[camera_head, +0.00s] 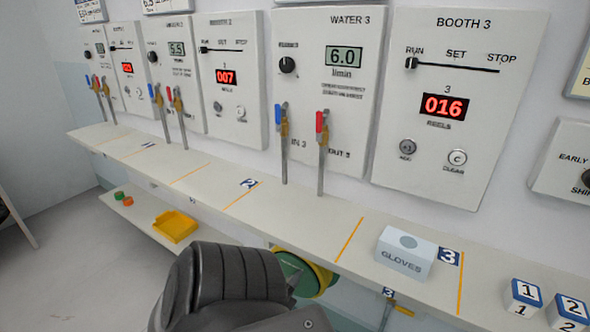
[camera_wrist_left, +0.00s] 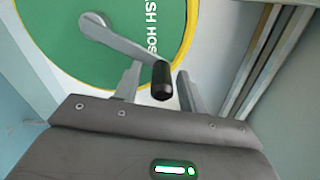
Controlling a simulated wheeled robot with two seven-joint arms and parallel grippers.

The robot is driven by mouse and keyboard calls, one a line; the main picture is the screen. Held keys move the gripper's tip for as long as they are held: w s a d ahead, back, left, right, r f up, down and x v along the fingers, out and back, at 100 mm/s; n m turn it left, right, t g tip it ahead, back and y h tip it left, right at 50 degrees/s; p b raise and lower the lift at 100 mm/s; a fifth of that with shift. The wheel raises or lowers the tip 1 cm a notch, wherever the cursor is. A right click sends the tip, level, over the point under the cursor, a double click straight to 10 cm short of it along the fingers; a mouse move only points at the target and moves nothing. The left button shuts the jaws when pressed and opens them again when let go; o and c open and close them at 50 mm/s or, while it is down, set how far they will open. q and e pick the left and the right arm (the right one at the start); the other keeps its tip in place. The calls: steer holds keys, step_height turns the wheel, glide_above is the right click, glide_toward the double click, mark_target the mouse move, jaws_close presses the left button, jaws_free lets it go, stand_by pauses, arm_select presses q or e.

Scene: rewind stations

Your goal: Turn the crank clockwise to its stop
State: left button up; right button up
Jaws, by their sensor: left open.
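The crank (camera_wrist_left: 117,41) is a grey arm on the face of a green reel (camera_wrist_left: 65,35) with a yellow rim. In the left wrist view its arm runs from the hub at upper left down to a black handle (camera_wrist_left: 161,82) at lower right. My left gripper (camera_wrist_left: 158,84) is open, with one finger on each side of the black handle; I cannot tell whether either touches it. In the head view the reel (camera_head: 318,281) shows under the shelf, partly hidden by my dark left arm, and the crank cannot be made out. My right gripper is not in view.
A long shelf (camera_head: 330,222) runs above the reel. It carries a gloves box (camera_head: 405,254) and number blocks (camera_head: 523,297) at the right. Valve levers (camera_head: 322,150) rise behind it. A yellow tray (camera_head: 175,226) sits on a lower shelf at left.

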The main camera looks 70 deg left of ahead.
arm_select(q)
steer(key=v, duration=1)
steer(key=shift+s+d, duration=0.25)
steer(key=shift+s, duration=0.1)
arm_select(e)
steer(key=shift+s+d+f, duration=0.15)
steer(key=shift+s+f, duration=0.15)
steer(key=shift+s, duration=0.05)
arm_select(q)
steer(key=d+f+n+g+h+p, duration=0.5)
steer(key=d+f, duration=0.5)
steer(key=f, duration=0.6)
steer(key=s+d+f+n+g+h+p, duration=0.2)
steer(key=s+d+f+g+h, duration=0.1)
steer(key=s+d, duration=0.3)
steer(key=s+d+f+n+g+h+p, duration=0.2)
steer(key=s+d+f+g, duration=0.3)
steer(key=d, duration=0.5)
steer(key=shift+s+d+f+n+h, duration=0.45)
steer(key=shift+f+n, duration=0.1)
steer(key=shift+n, duration=0.15)
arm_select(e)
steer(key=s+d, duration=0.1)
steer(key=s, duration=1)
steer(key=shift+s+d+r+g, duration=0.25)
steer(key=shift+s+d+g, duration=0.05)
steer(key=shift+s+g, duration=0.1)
